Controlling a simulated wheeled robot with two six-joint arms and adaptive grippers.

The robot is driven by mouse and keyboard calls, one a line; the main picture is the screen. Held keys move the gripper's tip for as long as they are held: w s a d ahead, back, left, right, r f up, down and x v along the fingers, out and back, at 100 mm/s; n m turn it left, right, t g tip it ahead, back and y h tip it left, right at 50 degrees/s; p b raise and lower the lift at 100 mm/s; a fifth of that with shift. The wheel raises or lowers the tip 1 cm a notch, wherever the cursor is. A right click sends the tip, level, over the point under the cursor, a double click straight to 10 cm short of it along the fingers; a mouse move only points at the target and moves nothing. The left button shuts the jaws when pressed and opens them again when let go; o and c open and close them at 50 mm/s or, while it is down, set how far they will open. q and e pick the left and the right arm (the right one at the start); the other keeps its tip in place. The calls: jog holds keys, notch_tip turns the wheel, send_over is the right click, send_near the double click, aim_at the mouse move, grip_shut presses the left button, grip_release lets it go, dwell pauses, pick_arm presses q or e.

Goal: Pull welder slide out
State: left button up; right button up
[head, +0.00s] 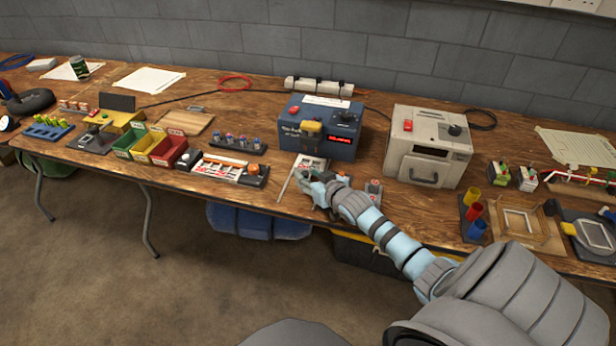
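The blue box (345,147), which I take to be the welder, stands near the back of the bench, with a yellow block, a black knob and a red display on its front. A pale, flat slide (311,161) juts from the box's lower front towards the bench edge. My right gripper (307,178) is at the near end of this slide, low over the bench. It is small and partly merged with the parts there, so I cannot tell if its fingers are open or touching the slide. My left gripper is out of view.
A beige box (406,155) with a handle stands right of the blue one. A small block with a red top (374,187) is close right of my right gripper. A thin pale strip (285,186) lies left of it. Green, yellow and red bins (168,150) stand further left.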

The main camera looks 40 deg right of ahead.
jog(key=shift+w+f, duration=0.15)
jog(key=shift+w, duration=0.35)
grip_shut()
